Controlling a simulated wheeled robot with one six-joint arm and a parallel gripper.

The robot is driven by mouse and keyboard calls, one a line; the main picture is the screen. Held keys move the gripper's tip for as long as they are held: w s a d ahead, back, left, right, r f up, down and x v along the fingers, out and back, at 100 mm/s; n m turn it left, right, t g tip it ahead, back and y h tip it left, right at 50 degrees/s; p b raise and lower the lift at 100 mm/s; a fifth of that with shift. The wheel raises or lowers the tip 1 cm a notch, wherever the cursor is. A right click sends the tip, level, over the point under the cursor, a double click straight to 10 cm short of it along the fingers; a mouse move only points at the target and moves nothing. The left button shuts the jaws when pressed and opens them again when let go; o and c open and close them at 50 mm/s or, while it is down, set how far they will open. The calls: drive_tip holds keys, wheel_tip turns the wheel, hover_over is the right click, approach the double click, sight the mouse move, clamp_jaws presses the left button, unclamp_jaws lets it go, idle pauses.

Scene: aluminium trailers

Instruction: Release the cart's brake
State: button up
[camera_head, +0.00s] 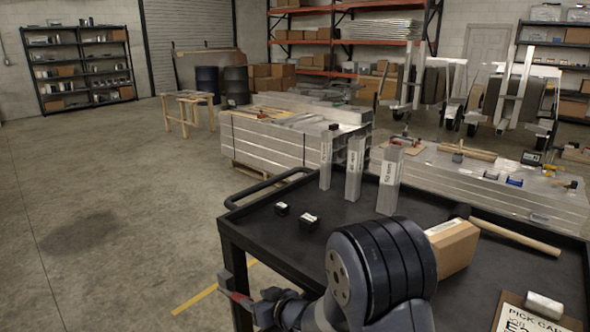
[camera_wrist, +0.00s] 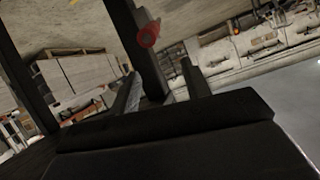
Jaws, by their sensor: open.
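The black cart (camera_head: 455,255) stands in front of me, with a loop handle (camera_head: 262,186) at its left end. In the wrist view, a red round knob (camera_wrist: 148,36) shows against a dark post (camera_wrist: 145,60), which looks like a cart leg. It lies just beyond my gripper (camera_wrist: 161,70), whose two fingers are open and empty. I cannot tell whether they touch anything. In the head view, my arm reaches down to the left, past the cart's near left corner, and a red part (camera_head: 238,296) shows beside the leg there. The lower cart is hidden.
On the cart top stand several metal tube pieces (camera_head: 354,170), small black blocks (camera_head: 308,219), a cardboard box (camera_head: 452,247), a wooden rod (camera_head: 515,237) and a clipboard (camera_head: 520,318). Open concrete floor (camera_head: 110,220) lies to the left. Stacked aluminium (camera_head: 265,148) stands behind the cart.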

hover_over(239, 295)
drive_tip(key=s+d, duration=0.2)
drive_tip(key=shift+s+f, duration=0.1)
drive_tip(key=x, duration=0.2)
drive_tip(key=b+x, duration=0.1)
drive_tip(key=x, duration=0.2)
drive_tip(key=shift+d+f+b, duration=0.15)
drive_tip(key=shift+f+b, duration=0.15)
drive_tip(key=s+d+f+t+y+b, duration=0.1)
drive_tip(key=b, duration=0.6)
drive_tip(key=shift+f+b, duration=0.3)
drive_tip(key=shift+b, duration=0.1)
drive_tip(key=f+t+y+b, duration=0.1)
drive_tip(key=b, duration=0.4)
drive_tip(key=s+d+f+t+y+b, duration=0.1)
drive_tip(key=f+b, duration=0.1)
drive_tip(key=b, duration=0.3)
drive_tip(key=v, duration=0.1)
drive_tip(key=p+v, duration=0.1)
drive_tip(key=v, duration=0.1)
drive_tip(key=shift+r, duration=0.35)
drive_tip(key=shift+s+d+f, duration=0.1)
drive_tip(key=shift+s+d, duration=0.4)
